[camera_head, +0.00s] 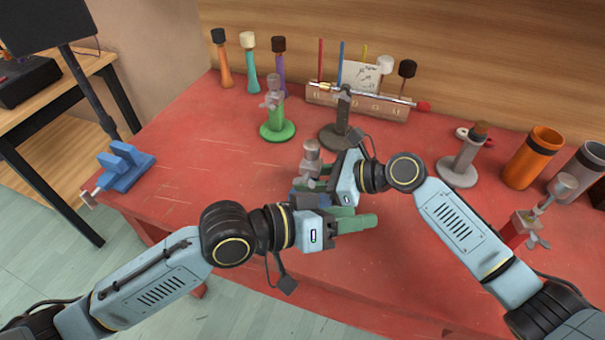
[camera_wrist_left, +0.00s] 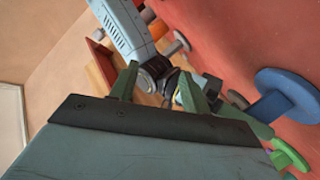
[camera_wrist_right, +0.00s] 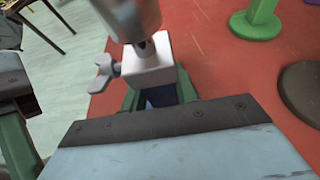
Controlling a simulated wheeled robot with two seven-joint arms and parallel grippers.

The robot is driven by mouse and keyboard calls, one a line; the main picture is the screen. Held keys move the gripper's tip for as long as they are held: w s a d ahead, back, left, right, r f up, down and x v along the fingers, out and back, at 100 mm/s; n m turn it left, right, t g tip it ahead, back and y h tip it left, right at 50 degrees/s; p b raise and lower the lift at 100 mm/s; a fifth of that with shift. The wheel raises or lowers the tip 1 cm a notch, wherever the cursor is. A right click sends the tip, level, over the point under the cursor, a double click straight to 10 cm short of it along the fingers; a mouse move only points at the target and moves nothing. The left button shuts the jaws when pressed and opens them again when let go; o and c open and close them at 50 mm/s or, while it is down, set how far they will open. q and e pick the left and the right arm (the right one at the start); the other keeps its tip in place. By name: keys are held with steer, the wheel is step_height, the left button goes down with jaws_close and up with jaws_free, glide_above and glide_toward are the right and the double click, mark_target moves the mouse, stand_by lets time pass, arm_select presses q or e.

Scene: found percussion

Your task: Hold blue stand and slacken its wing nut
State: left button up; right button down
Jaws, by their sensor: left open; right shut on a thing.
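The blue stand (camera_head: 295,192) is near the middle of the table, mostly hidden by my grippers in the head view. Its grey metal head (camera_head: 311,155) shows above them. My right gripper (camera_wrist_right: 158,98) is shut on the blue post, just below a pale clamp block (camera_wrist_right: 150,66). The grey wing nut (camera_wrist_right: 107,68) sticks out from the block's left side in the right wrist view. My left gripper (camera_head: 362,218) is open and apart from the wing nut, in front of the right gripper. In the left wrist view, the blue base (camera_wrist_left: 288,92) shows right of the open left fingers (camera_wrist_left: 160,88).
A green stand (camera_head: 278,122) and a dark stand (camera_head: 340,128) stand behind. A grey stand (camera_head: 462,165), a red stand (camera_head: 522,230) and an orange cup (camera_head: 533,158) are at the right. A blue bracket (camera_head: 125,165) sits at the left table edge. The left front table is clear.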

arm_select(q)
steer(key=m+g+y, duration=0.1)
steer(key=m+g, duration=0.1)
steer(key=m, duration=0.4)
steer(key=m+y, duration=1.1)
steer(key=m, duration=1.5)
glide_toward(304, 182)
step_height(304, 182, up, 3)
steer(key=s+d, duration=0.1)
steer(key=s, duration=0.2)
steer(key=m+t, duration=0.1)
steer(key=shift+y, duration=0.4)
steer(key=x, duration=0.7)
steer(key=w+x, duration=0.1)
steer(key=x, duration=0.3)
steer(key=shift+a+r, duration=0.1)
steer(key=shift+a, duration=0.2)
